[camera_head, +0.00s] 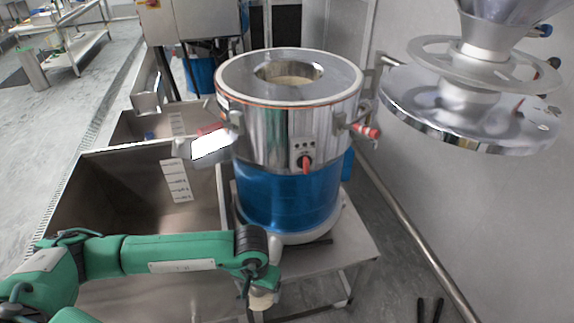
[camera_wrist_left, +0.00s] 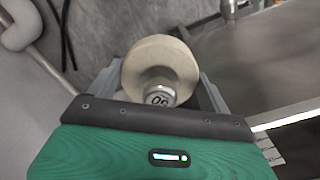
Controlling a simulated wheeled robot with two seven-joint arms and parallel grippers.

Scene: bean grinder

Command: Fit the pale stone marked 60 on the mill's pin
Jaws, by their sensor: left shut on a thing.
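A pale, round stone (camera_wrist_left: 160,66) with a knob is held between the fingers of my left gripper (camera_wrist_left: 158,88) in the left wrist view. The knob's label (camera_wrist_left: 159,99) shows two dark digits, turned and hard to read with certainty. In the head view the stone (camera_head: 261,300) shows below my left wrist, in front of and lower than the mill. The mill (camera_head: 290,135) is a steel and blue drum with an open round mouth (camera_head: 289,75); something pale lies inside. I cannot make out a pin.
A steel lid with a hopper (camera_head: 470,105) hangs at the upper right. Red-tipped handles (camera_head: 366,131) stick out from the mill's sides. A steel sink (camera_head: 135,190) stands left of the mill. The mill stands on a low table (camera_head: 345,257) with a wall at right.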

